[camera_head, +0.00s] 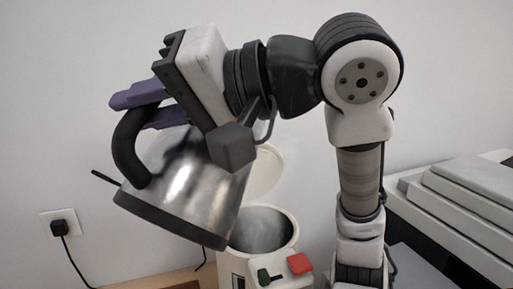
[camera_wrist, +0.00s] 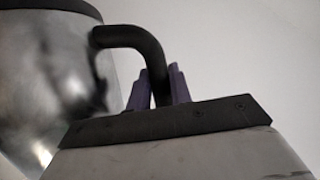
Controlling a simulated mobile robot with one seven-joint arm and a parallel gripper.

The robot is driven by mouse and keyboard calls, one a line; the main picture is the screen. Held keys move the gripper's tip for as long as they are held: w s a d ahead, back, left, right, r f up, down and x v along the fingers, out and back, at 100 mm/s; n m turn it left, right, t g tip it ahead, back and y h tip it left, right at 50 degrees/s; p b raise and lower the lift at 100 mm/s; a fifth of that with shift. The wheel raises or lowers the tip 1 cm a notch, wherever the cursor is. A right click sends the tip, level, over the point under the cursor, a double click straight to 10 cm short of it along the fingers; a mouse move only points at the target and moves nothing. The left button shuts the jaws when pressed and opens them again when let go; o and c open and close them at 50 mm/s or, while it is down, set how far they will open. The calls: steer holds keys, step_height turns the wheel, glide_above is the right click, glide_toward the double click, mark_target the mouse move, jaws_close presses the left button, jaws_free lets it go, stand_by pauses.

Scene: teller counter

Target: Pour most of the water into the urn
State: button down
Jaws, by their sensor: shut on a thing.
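A steel kettle (camera_head: 196,183) with a black base and black handle (camera_head: 128,147) hangs tilted above and to the left of the urn. My gripper (camera_head: 140,106), with purple fingers, is shut on the kettle's handle; in the wrist view its fingers (camera_wrist: 160,88) close around the black handle (camera_wrist: 135,40) beside the kettle body (camera_wrist: 50,85). The cream urn (camera_head: 284,222) stands below with its lid (camera_head: 265,172) raised behind the opening. Whitish haze shows inside the urn's mouth. The kettle's spout and any stream of water cannot be made out.
The urn's front has a red part (camera_head: 300,263) and a dark green lever (camera_head: 265,276). A wall socket with a black plug (camera_head: 60,228) is at the left. A grey stepped machine (camera_head: 470,195) stands at the right. A wooden surface (camera_head: 165,279) shows at the bottom.

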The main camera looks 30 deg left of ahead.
steer(key=s+f+n+t+b, duration=0.1)
steer(key=s+f+n+b, duration=0.1)
steer(key=f, duration=0.4)
steer(key=s+f+n+t+b, duration=0.2)
steer(key=f+b, duration=0.3)
steer(key=f, duration=0.1)
steer(key=s+f+n+t+h+b, duration=0.1)
steer(key=s+f+n+b, duration=0.1)
steer(key=f, duration=0.4)
steer(key=shift+s+f+n+b, duration=0.35)
steer(key=shift+n+b, duration=0.25)
steer(key=shift+b, duration=0.2)
steer(key=shift+s+a, duration=0.1)
steer(key=shift+s, duration=0.05)
stand_by(1.8)
